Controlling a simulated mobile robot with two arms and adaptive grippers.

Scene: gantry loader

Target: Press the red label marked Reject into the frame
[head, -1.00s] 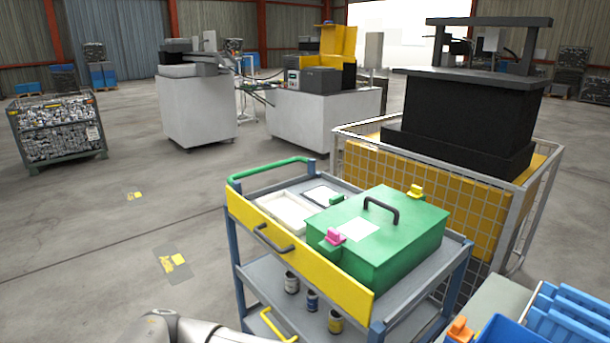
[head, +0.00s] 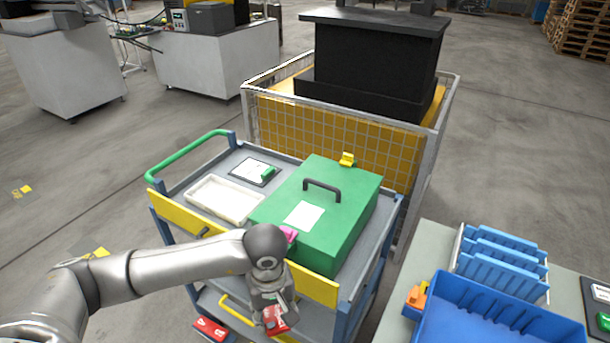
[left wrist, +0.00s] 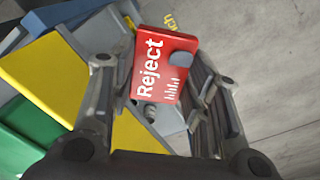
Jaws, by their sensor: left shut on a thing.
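The red label (left wrist: 150,62) with white "Reject" lettering is between the fingers of my left gripper (left wrist: 160,78) in the left wrist view. In the head view my left gripper (head: 272,302) is shut on the red label (head: 276,320), low in front of the cart. A dark frame with a white panel (head: 250,169) lies on the cart's top behind the white tray, with a green piece (head: 267,174) at its right edge. Another dark frame (head: 598,291) shows partly at the right edge. I cannot tell which frame belongs to the label. My right gripper is out of view.
The cart (head: 229,159) bears a white tray (head: 224,199) and a green box (head: 350,220) with a black handle. Another red piece (head: 210,329) shows low, left of my gripper. A table (head: 433,237) with blue bins (head: 490,320) stands right. A mesh cage (head: 330,135) stands behind.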

